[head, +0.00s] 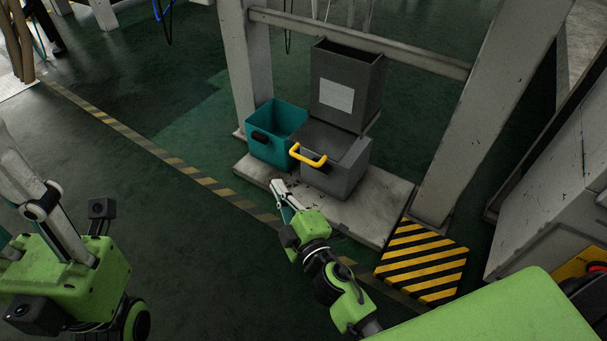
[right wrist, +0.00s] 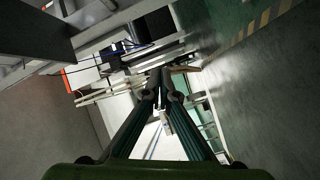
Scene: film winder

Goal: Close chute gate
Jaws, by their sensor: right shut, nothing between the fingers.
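A grey box (head: 350,178) with a sloped top and a bright yellow handle (head: 308,156) stands under a grey upright chute (head: 364,84) with a pale label. I cannot tell which part is the gate, or how far open it is. My right gripper (head: 277,186) is just in front of the box, lower left of the yellow handle and apart from it. In the right wrist view its fingers (right wrist: 163,82) meet at the tips with nothing between them. My left arm is at the lower left, far from the box; its fingers cannot be made out clearly.
A teal bin (head: 269,146) stands left of the box on a low pale slab (head: 386,207). Grey frame posts (head: 247,55) and (head: 470,135) flank the chute, with a crossbar behind. A black-and-yellow striped floor patch (head: 424,262) lies at right. Floor at left is clear.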

